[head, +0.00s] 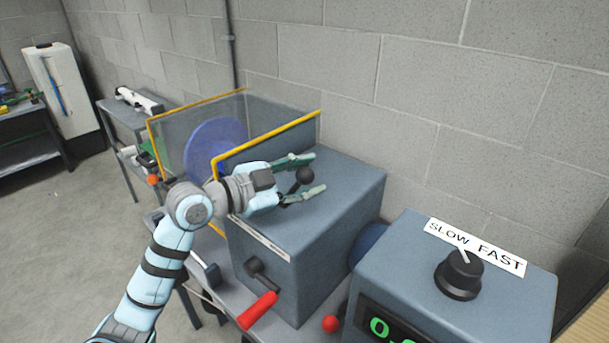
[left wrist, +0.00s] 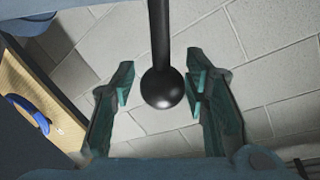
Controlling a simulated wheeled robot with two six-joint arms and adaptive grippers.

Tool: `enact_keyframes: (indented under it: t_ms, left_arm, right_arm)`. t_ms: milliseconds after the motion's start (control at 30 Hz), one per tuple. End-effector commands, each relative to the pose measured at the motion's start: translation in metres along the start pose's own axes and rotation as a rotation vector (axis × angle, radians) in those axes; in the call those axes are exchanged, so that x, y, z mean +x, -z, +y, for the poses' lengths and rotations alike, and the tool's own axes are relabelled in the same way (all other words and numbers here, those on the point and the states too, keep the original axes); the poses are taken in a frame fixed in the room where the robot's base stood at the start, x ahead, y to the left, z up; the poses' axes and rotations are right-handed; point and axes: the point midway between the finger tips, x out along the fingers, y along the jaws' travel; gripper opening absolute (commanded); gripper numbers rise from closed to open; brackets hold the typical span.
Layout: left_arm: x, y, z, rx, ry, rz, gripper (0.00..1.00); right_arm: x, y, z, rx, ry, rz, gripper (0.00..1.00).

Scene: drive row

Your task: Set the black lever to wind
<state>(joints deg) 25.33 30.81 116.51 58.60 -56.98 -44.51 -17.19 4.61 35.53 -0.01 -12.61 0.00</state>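The black lever (head: 304,174) ends in a round black knob and stands up from the top of the grey-blue machine box (head: 340,191). In the left wrist view its shaft and knob (left wrist: 162,88) hang between two dark green fingers. My left gripper (head: 307,174) is open around the knob, one finger on each side, with a gap to the left finger and a smaller one to the right finger. The label strip (head: 262,239) on the box's front edge is too small to read. My right gripper is not in view.
A red-handled crank (head: 258,310) sticks out of the box front. A clear guard with yellow edges (head: 268,139) stands behind my left arm, around a blue disc (head: 214,146). A grey control box with a SLOW/FAST dial (head: 459,276) stands at right. A block wall is behind.

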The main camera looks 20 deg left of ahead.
Motion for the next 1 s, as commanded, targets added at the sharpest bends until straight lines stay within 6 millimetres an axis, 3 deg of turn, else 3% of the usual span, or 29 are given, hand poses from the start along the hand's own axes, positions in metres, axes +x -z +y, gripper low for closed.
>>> enact_keyframes:
  t_ms: [367,700,1000]
  left_arm:
    - [-0.004,-0.001,-0.001,0.001,0.002,-0.002,0.50]
    - [-0.062,-0.003,0.000,0.006,0.001,-0.009,0.50]
    - [-0.075,0.001,0.001,0.001,-0.002,0.002,0.50]
  right_arm:
    - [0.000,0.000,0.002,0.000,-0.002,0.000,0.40]
    - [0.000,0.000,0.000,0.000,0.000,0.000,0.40]
    - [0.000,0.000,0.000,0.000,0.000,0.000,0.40]
